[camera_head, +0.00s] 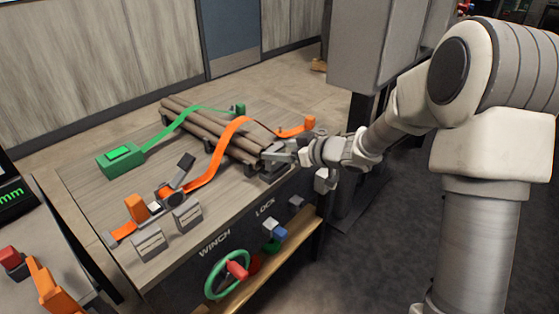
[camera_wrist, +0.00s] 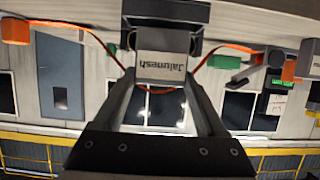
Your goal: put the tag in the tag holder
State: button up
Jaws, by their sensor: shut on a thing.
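My gripper (camera_wrist: 162,82) is shut on the tag (camera_wrist: 162,66), a pale plate with dark lettering that appears upside down in the wrist view. One finger is on each side of the tag. A dark grey block (camera_wrist: 165,14), likely the tag holder, is directly beyond the tag's upper edge. I cannot tell whether the tag touches it or sits partly in it. In the head view my gripper (camera_head: 284,153) is at the table's right edge, beside the end of the brown pipes. The tag is too small to make out clearly there.
An orange strap (camera_head: 208,172) and a green strap (camera_head: 171,129) cross the brown pipes (camera_head: 183,106) on the table. A green box (camera_head: 120,159) is at the left. Grey blocks (camera_head: 150,243) line the front edge, above a green handwheel (camera_head: 228,272) and a blue knob (camera_head: 278,230).

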notch_tip(320, 180, down, 2)
jog(key=shift+f, duration=0.2)
jog(key=o, duration=1.3)
jog(key=shift+r, duration=0.15)
